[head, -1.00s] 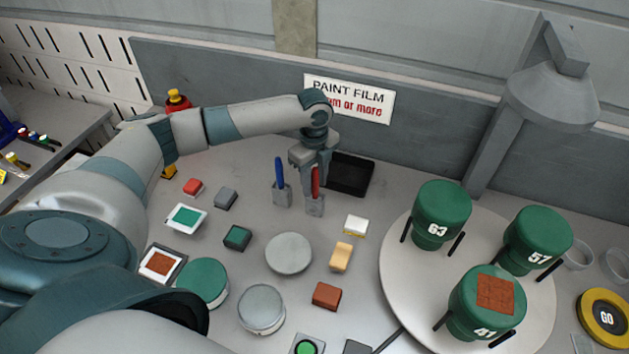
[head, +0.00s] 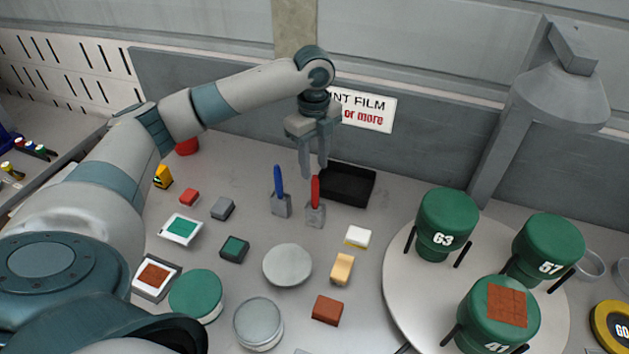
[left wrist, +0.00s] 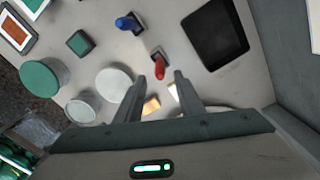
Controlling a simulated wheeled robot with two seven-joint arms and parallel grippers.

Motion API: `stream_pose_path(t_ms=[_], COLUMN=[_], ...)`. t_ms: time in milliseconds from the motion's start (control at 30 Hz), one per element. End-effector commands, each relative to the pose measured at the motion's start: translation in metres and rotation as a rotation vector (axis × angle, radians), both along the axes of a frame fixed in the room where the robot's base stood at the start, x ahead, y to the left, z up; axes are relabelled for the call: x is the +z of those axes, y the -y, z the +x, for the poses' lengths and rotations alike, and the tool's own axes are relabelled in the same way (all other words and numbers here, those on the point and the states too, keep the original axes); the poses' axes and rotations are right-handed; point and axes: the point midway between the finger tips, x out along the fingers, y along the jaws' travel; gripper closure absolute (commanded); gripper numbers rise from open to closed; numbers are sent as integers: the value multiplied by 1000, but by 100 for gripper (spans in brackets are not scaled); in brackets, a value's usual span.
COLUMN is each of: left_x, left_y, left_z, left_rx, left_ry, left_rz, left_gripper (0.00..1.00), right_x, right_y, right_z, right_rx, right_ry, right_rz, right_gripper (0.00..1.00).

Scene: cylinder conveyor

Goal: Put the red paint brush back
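The red paint brush (head: 315,190) stands upright, handle up, in a small grey holder (head: 315,214). The blue brush (head: 278,181) stands in a like holder to its left. My left gripper (head: 315,172) is above and just behind the red brush, open and empty, its two fingers pointing down. In the left wrist view the red brush (left wrist: 159,69) shows just beyond the spread fingertips (left wrist: 168,78), apart from them. My right gripper is not in view.
A black tray (head: 347,184) lies right behind the red brush. A turntable (head: 405,290) with green numbered pots is at the right. Several small blocks, discs and framed samples (head: 181,229) cover the table in front.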

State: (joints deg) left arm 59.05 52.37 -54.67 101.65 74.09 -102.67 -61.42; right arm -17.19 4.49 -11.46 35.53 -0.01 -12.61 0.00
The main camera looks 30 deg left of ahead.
Motion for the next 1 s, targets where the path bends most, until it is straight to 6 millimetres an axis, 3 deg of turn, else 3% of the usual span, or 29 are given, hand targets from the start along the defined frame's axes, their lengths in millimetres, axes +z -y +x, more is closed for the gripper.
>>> stream_pose_path(t_ms=[300, 1000], left_x=[23, 24], left_y=[0, 0], left_z=[0, 0], left_rx=[0, 0], left_ry=[0, 0], left_rz=[0, -1], left_gripper=[65, 65], right_x=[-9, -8], right_y=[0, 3], right_z=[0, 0], right_rx=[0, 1], right_ry=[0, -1], right_rz=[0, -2], right_gripper=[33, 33])
